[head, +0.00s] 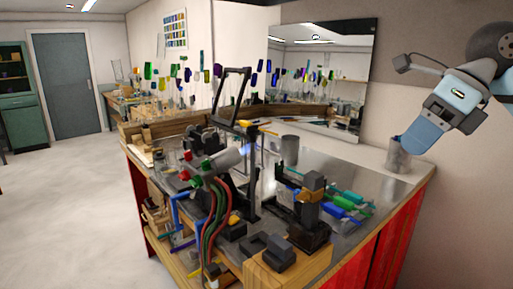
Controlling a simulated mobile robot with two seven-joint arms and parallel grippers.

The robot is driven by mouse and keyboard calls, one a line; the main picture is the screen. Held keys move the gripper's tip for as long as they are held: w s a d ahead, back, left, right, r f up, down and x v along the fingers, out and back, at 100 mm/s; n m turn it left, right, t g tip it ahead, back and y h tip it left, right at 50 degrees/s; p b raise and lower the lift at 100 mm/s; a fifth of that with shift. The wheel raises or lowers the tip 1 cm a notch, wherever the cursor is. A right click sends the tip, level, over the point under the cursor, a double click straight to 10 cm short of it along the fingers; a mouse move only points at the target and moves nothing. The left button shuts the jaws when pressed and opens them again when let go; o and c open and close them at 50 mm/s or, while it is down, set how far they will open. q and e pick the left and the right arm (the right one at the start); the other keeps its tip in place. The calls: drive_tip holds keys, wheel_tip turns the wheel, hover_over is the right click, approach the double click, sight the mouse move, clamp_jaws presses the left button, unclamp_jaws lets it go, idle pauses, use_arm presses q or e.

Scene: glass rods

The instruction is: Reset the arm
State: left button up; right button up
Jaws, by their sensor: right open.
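My right gripper (418,136) comes in from the upper right with its blue-grey end pointing down and left. It is open. Its tip overlaps the rim of a grey metal cup (398,160) at the workbench's back right; I cannot tell whether they touch. I see nothing held in it. My left gripper is out of view. Blue and green glass pieces (343,202) lie on the bench to the right of a black clamp-like device with an orange band (311,193).
The metal-topped workbench (370,182) holds a burner with red and green hoses (208,203), a black upright frame (252,170) and a second metal cup (290,149). A mirror (345,65) stands behind. Open floor (75,200) lies at left.

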drive_tip(key=w+a+f+m+t+y+p, duration=0.2)
drive_tip(key=a+f+m+y+p, duration=0.1)
drive_tip(key=a+f+m+y, duration=1.15)
drive_tip(key=s+d+f+m+t+h+p, duration=0.1)
drive_tip(key=s+d+f+m+t+h, duration=0.1)
drive_tip(key=f+m+t+h, duration=0.5)
drive_tip(key=s+d+f+m+t+h, duration=0.1)
drive_tip(key=d+f+m+t+h, duration=0.15)
drive_tip(key=f+m, duration=0.8)
drive_tip(key=s+d+f+m+t+h+p, duration=0.15)
drive_tip(key=f+m+t+h, duration=0.35)
drive_tip(key=f, duration=0.5)
drive_tip(key=s+d+f+m+g+h, duration=0.2)
drive_tip(key=s+f+m+g, duration=0.3)
drive_tip(key=s+f, duration=0.9)
drive_tip(key=shift+s+f+g+h, duration=0.4)
drive_tip(key=shift+g+h, duration=0.3)
drive_tip(key=shift+g, duration=0.25)
